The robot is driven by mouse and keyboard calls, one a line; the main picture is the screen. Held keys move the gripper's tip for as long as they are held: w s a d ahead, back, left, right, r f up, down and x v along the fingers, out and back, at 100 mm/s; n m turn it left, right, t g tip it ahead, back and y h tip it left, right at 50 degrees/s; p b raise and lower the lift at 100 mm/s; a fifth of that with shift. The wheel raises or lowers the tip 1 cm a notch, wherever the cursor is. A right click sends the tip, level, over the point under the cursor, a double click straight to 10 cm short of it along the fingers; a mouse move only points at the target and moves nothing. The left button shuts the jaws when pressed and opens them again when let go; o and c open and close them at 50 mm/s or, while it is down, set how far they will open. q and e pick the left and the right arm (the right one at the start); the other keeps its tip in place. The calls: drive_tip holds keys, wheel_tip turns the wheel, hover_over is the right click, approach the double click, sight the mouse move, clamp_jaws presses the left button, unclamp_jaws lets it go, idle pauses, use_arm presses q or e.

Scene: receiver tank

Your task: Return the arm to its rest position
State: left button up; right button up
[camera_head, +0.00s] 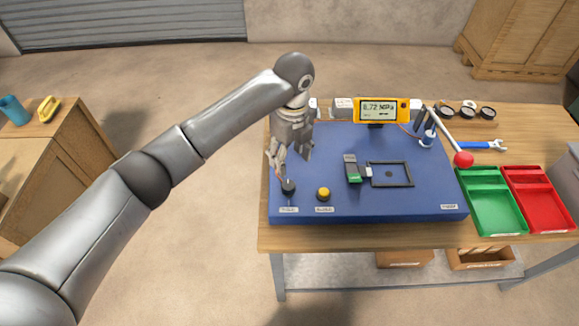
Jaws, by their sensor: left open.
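My left arm (205,128) comes in from the left and reaches over the left side of the blue panel (410,201). Its gripper (290,160) points down with the fingers spread, open and empty. The fingertips are just above and behind a black knob (289,186) near the panel's front left corner. I cannot tell whether they touch it. A yellow button (323,193) sits to the right of the knob. My right gripper does not show.
A yellow display (381,110) reading about 0.72 MPa stands at the panel's back. A red-tipped lever (463,159) sticks out at the right. Green (495,226) and red (541,223) trays lie on the right of the table. A wooden cabinet (60,160) stands at the left.

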use_arm(q)
drive_tip(key=shift+r, duration=0.6)
